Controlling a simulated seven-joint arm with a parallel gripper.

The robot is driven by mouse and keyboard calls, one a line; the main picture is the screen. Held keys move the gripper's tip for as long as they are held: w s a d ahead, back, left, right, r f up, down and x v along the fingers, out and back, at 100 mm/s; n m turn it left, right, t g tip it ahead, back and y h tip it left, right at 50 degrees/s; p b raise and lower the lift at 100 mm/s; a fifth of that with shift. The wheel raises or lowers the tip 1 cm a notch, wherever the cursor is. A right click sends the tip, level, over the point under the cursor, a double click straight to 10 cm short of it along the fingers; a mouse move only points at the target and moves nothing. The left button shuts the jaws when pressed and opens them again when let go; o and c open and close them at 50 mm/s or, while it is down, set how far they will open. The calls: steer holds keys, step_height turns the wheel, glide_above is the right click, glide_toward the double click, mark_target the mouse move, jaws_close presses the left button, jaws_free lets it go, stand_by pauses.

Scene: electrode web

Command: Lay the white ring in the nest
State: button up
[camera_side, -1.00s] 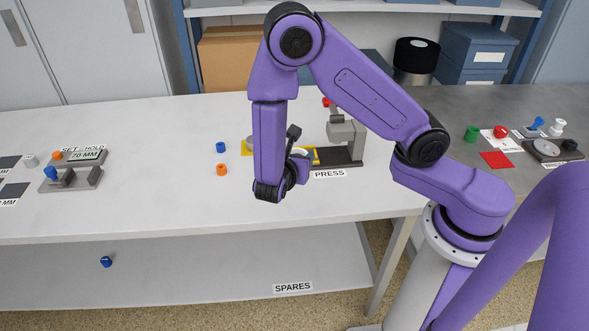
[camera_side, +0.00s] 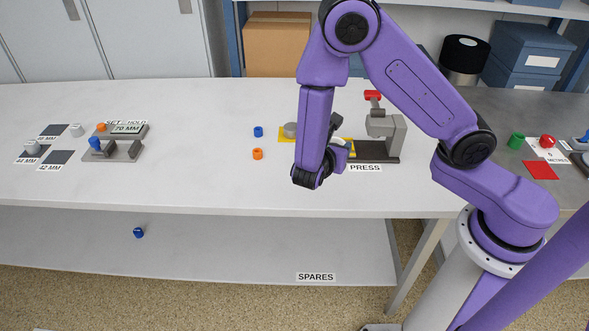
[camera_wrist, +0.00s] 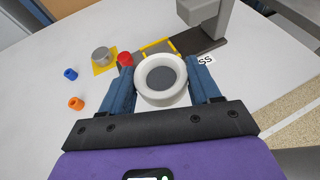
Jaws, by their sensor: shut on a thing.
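The white ring (camera_wrist: 140,88) sits between the two blue fingers of my gripper (camera_wrist: 163,84), which is shut on it in the wrist view. A dark grey round area shows inside the ring; I cannot tell whether it is a part of it or something below. In the side view my gripper (camera_side: 340,147) is beside the press, partly hidden by my arm, and a bit of the white ring (camera_side: 338,140) shows. A yellow-edged piece (camera_wrist: 158,47) lies just beyond the ring, at the foot of the press (camera_wrist: 203,12); it may be the nest, but its middle is partly covered.
A grey cylinder (camera_wrist: 102,55) stands on a yellow plate (camera_wrist: 103,68), with a red piece (camera_wrist: 125,59) next to it. Blue (camera_side: 258,132) and orange (camera_side: 257,154) pieces stand to the left. A set-hold fixture (camera_side: 115,145) is farther left. The table between is clear.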

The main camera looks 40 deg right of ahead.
steer(key=shift+s+a+f+m+g, duration=0.3)
steer(key=shift+s+f+m, duration=0.1)
steer(key=shift+s, duration=0.05)
glide_above(290, 173)
steer(key=s, duration=0.5)
step_height(290, 173, down, 4)
steer(key=w+f, duration=0.1)
steer(key=f, duration=0.1)
steer(key=w+f, duration=0.1)
steer(key=w, duration=0.1)
steer(key=shift+w+d+f, duration=0.15)
steer(key=shift+f, duration=0.2)
steer(key=shift+w+f, duration=0.75)
steer(key=shift+f, duration=0.1)
steer(key=shift+w+f, duration=0.2)
steer(key=shift+f, duration=1.4)
steer(key=shift+f, duration=0.2)
steer(key=o, duration=1.1)
steer(key=shift+c, duration=0.2)
